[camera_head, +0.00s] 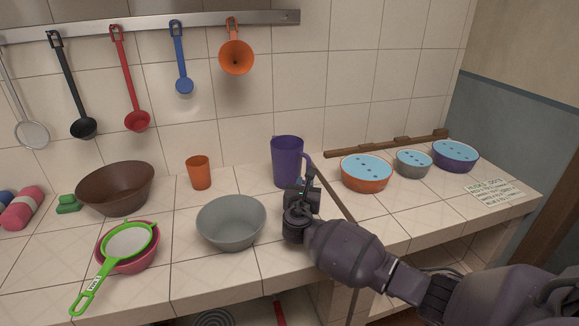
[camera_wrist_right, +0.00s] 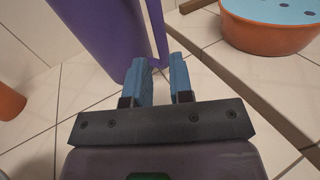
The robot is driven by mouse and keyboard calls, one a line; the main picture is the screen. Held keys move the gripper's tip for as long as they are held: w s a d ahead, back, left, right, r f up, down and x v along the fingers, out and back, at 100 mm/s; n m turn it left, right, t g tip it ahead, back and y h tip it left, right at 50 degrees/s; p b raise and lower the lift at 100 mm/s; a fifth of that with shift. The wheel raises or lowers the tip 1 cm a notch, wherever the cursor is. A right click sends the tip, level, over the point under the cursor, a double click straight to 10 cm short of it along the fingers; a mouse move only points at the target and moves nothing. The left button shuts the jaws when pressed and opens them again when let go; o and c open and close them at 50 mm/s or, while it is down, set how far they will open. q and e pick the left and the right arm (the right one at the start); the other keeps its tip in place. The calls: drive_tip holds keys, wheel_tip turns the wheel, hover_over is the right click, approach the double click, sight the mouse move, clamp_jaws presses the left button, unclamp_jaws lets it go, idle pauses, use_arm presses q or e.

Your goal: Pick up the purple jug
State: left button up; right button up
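The purple jug (camera_head: 287,158) stands upright on the tiled counter near the back wall, its handle on the right side. My right gripper (camera_head: 306,187) is just in front of the jug's lower right side and covers a little of it. In the right wrist view, the jug (camera_wrist_right: 108,32) fills the upper left and its handle comes down just beyond the blue fingertips. The fingers (camera_wrist_right: 158,68) are apart with tile showing between them. The handle lines up with the gap, but I cannot tell whether it lies between the fingers. My left gripper is not in view.
An orange cup (camera_head: 199,173) and a grey bowl (camera_head: 231,224) stand left of the jug. An orange bowl (camera_head: 366,180) with a blue top stands to the right, near a wooden strip (camera_head: 388,144). A brown bowl (camera_head: 115,190) sits further left. Utensils hang above.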

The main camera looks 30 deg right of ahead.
sight(292, 166)
drive_tip(key=shift+b+x, duration=0.65)
drive_tip(key=shift+x, duration=3.3)
drive_tip(key=shift+s+r, duration=0.1)
clamp_jaws()
